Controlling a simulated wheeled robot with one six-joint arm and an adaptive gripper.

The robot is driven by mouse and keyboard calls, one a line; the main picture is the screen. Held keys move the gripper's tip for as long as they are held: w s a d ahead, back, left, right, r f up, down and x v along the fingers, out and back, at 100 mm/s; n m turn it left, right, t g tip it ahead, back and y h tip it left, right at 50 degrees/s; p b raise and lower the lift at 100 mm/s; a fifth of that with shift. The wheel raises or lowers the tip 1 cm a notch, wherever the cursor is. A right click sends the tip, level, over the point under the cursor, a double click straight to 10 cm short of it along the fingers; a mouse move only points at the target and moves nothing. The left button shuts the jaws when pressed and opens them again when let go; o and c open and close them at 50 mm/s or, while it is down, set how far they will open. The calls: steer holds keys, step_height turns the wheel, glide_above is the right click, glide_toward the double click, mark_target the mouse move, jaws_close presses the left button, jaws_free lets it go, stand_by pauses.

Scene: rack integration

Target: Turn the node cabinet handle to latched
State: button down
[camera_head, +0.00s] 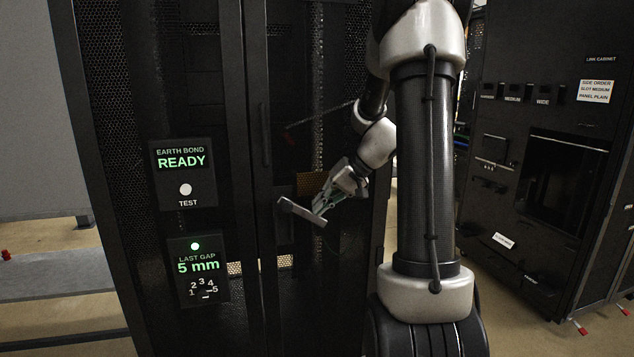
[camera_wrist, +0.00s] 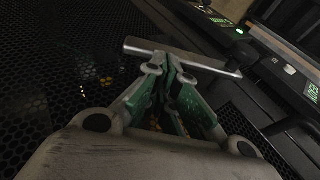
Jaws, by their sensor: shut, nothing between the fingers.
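The node cabinet handle (camera_head: 297,210) is a pale metal bar on the black cabinet door. In the head view it lies nearly level, sloping down to the right. In the wrist view the handle (camera_wrist: 210,65) crosses just beyond my fingertips. My gripper (camera_head: 324,202) is at the handle's right part, its fingers pointing down and left. In the wrist view my gripper (camera_wrist: 170,66) has its green-padded fingers closed together at the tips, with nothing between them. The fingertips are at or very near the bar; I cannot tell whether they touch. The handle's pivot is hard to make out.
The cabinet's left side carries an "EARTH BOND READY" panel (camera_head: 183,172) and a "LAST GAP 5 mm" panel (camera_head: 197,268). A link cabinet (camera_head: 553,140) stands at the right. A grey bench (camera_head: 60,287) is at the left. Perforated door mesh lies close around my gripper.

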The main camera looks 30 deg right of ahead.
mark_target(315, 223)
steer(key=f+y, duration=0.2)
steer(key=a+f+t+y, duration=0.1)
steer(key=f+y, duration=0.1)
steer(key=shift+w+a+m+t, duration=0.15)
steer(key=shift+m+t, duration=0.15)
steer(key=shift+m, duration=0.1)
steer(key=f+y, duration=0.1)
steer(key=a+f+t+y, duration=0.1)
steer(key=shift+w+a+m+y, duration=0.25)
steer(key=shift+a+m+y, duration=0.05)
steer(key=shift+w+a+f, duration=0.15)
steer(key=shift+a+f, duration=0.1)
steer(key=shift+a, duration=0.3)
